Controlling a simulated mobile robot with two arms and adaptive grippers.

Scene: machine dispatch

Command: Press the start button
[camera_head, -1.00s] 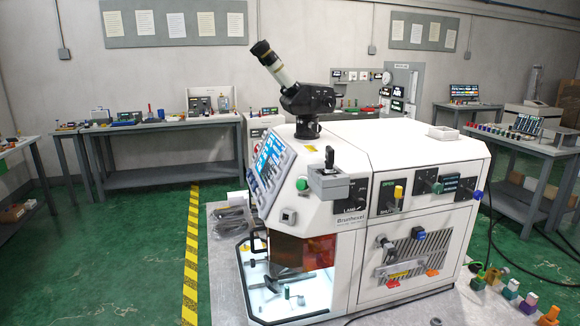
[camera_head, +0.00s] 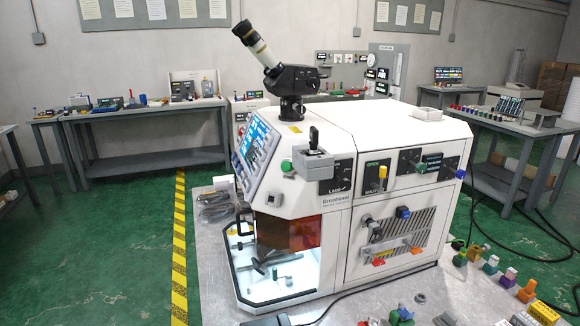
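A white machine (camera_head: 400,155) with a microscope eyepiece (camera_head: 258,45) on top stands on a metal table. A round green button (camera_head: 286,166) sits on the edge of its sloped front, right of the lit screen panel (camera_head: 257,148). I cannot read a start label on either. A grey box with a black lever (camera_head: 313,158) sits right of the green button. Neither of my grippers is in view.
Coiled cables (camera_head: 214,205) lie left of the machine. A yellow-striped floor line (camera_head: 179,250) runs beside the table.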

